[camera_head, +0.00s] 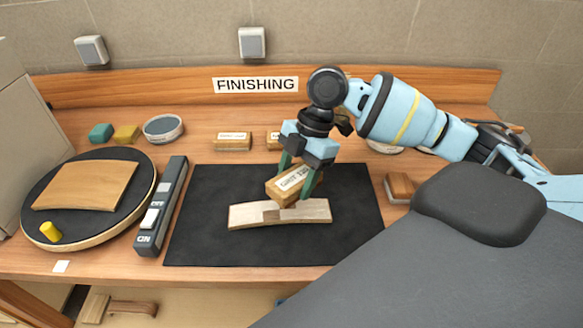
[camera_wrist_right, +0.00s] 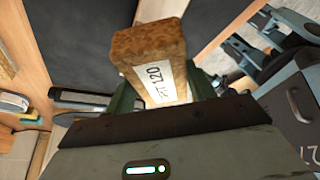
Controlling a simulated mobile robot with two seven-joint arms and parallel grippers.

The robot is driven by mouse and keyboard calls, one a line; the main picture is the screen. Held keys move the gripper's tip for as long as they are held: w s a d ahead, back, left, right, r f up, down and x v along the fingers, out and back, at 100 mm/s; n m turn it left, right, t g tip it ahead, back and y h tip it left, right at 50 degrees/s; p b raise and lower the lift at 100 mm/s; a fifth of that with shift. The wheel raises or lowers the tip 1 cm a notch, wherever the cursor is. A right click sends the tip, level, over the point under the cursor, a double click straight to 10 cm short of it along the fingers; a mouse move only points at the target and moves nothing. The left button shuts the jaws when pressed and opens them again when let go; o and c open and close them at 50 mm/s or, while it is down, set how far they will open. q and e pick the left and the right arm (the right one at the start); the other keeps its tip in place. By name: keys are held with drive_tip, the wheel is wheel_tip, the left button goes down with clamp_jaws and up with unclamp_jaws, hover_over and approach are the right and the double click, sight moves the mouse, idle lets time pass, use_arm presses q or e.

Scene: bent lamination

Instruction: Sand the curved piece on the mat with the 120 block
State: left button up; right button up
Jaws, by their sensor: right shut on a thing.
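The curved piece (camera_head: 250,215) is a pale, gently bent wooden strip lying on the black mat (camera_head: 345,235). My right gripper (camera_head: 297,186) is shut on the 120 block (camera_head: 291,183), a tan block with a white grit label. The block is tilted, just over the middle of the curved piece; whether it touches the wood is hard to tell. In the right wrist view the block (camera_wrist_right: 152,65) sits between my fingers, with "120" readable on its label. My left gripper does not show.
At left a round turntable (camera_head: 148,200) bears a curved wooden panel (camera_head: 85,187) and a yellow cylinder (camera_head: 50,232). A dark tool bar (camera_head: 165,205) lies beside the mat. Labelled blocks (camera_head: 233,141) stand behind it. A brown block (camera_head: 399,187) is at right.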

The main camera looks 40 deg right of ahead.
sight(279, 178)
drive_tip(key=shift+r, duration=0.1)
drive_tip(key=shift+w+a+f+m+t, duration=0.15)
drive_tip(key=shift+a+f+m+t, duration=0.25)
drive_tip(key=shift+m, duration=0.4)
drive_tip(key=m, duration=0.1)
drive_tip(key=a+m+t, duration=0.1)
drive_tip(key=m, duration=0.1)
drive_tip(key=shift+w+f, duration=0.3)
drive_tip(key=shift+f, duration=0.1)
drive_tip(key=m, duration=0.1)
drive_tip(key=a+m+t, duration=0.1)
drive_tip(key=m, duration=0.1)
drive_tip(key=w+m+h, duration=0.1)
drive_tip(key=shift+w+a+f+m+t, duration=0.1)
drive_tip(key=shift+a+f+m+t, duration=0.05)
drive_tip(key=shift+a+m+t, duration=0.25)
drive_tip(key=m, duration=0.1)
drive_tip(key=a+m+h, duration=0.1)
drive_tip(key=m, duration=0.1)
drive_tip(key=w+m+t, duration=0.1)
drive_tip(key=shift+a+m+h, duration=0.3)
drive_tip(key=shift+a+m, duration=0.05)
drive_tip(key=shift+m, duration=0.05)
drive_tip(key=m, duration=0.1)
drive_tip(key=a+m+h, duration=0.1)
drive_tip(key=m, duration=0.1)
drive_tip(key=w+r+m+h, duration=0.1)
drive_tip(key=m, duration=0.1)
drive_tip(key=shift+a+r+t, duration=0.1)
drive_tip(key=shift+a+t, duration=0.2)
